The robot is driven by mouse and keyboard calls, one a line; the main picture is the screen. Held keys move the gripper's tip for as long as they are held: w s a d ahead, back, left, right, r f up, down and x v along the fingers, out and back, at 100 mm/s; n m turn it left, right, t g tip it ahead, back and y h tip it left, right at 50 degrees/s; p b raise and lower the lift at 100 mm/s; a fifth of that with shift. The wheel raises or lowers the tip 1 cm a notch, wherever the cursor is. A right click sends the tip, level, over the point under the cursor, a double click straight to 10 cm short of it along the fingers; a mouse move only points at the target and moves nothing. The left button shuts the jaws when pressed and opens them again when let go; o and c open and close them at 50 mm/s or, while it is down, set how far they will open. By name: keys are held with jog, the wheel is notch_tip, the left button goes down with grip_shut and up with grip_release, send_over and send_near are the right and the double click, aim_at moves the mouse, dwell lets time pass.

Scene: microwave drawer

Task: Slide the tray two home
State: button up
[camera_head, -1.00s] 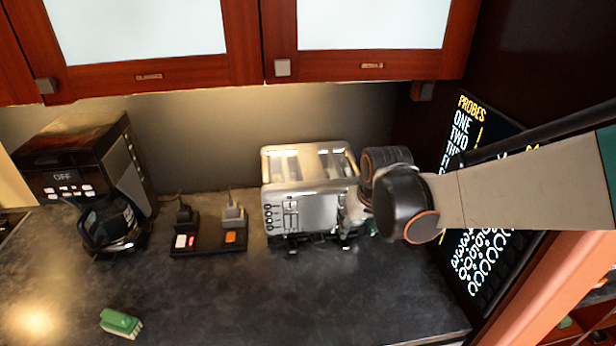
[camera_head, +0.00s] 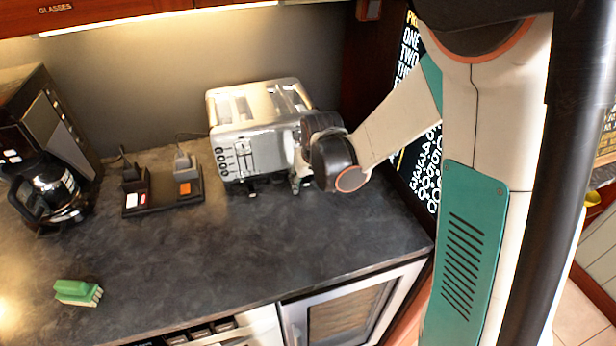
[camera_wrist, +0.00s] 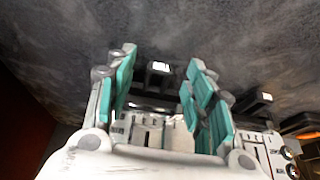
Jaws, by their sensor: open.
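The silver toaster (camera_head: 255,150) stands on the dark counter against the back wall. Low at its front, small dark tabs with white patches stick out. One tab (camera_wrist: 160,68) lies between my fingertips in the wrist view, and another tab (camera_wrist: 265,99) is to its right. I cannot read their labels or tell for sure which belongs to tray two. My gripper (camera_wrist: 160,80) is open, with its teal finger pads on either side of the first tab and apart from it. In the head view my wrist covers the toaster's right front, and the gripper (camera_head: 300,184) is mostly hidden.
A coffee maker (camera_head: 55,120) stands farther left. A green brush (camera_head: 76,292) lies at the front left. The counter (camera_head: 250,245) before the toaster is clear. A dark sign board (camera_head: 425,165) stands right.

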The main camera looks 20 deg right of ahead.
jog(key=shift+f, duration=0.1)
grip_shut()
jog(key=shift+w, duration=0.15)
jog(key=shift+w, duration=1)
grip_release()
